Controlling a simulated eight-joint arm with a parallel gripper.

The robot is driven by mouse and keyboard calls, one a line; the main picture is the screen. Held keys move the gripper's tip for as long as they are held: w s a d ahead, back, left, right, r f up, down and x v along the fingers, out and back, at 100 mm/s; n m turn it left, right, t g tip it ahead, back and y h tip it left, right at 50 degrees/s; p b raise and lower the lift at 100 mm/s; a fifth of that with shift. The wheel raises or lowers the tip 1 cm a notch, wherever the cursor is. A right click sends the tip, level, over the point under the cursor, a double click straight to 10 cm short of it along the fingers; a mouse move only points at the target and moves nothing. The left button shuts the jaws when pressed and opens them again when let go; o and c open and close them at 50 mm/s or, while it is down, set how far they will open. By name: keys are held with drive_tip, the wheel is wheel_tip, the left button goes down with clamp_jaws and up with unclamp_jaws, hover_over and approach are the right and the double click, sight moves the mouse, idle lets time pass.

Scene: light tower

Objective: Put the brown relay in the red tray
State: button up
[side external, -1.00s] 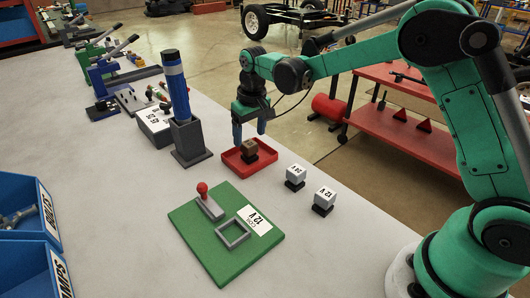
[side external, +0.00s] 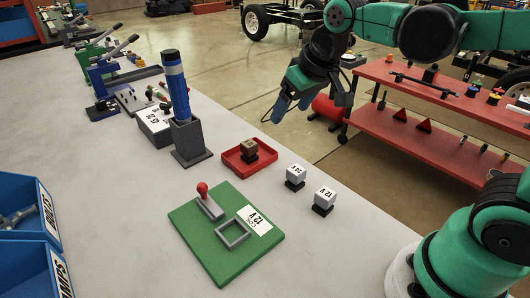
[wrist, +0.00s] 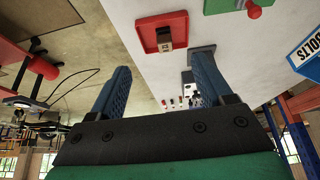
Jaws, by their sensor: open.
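The brown relay (side external: 249,147), a small brown cube on a dark base, sits inside the red tray (side external: 230,162) on the grey table. The relay also shows in the wrist view (wrist: 164,40), inside the red tray (wrist: 147,24). My gripper (side external: 281,117) is in the air, beyond the table's far edge and up to the right of the tray. It is open and empty, clear of the relay. In the wrist view, its two blue fingers (wrist: 196,100) stand wide apart with nothing between them.
Two light relays marked 24 V (side external: 296,173) and 12 V (side external: 325,195) stand right of the tray. A green board (side external: 215,262) with a red-knobbed lever (side external: 207,202) and a square socket lies in front. A grey holder (side external: 190,150) with a blue-banded tower stands left of the tray.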

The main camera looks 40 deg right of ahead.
drive_tip(key=s+f+t, duration=0.2)
drive_tip(key=s+f, duration=0.1)
drive_tip(key=s, duration=0.2)
drive_tip(key=shift+s+f, duration=0.2)
drive_tip(key=shift+s, duration=0.1)
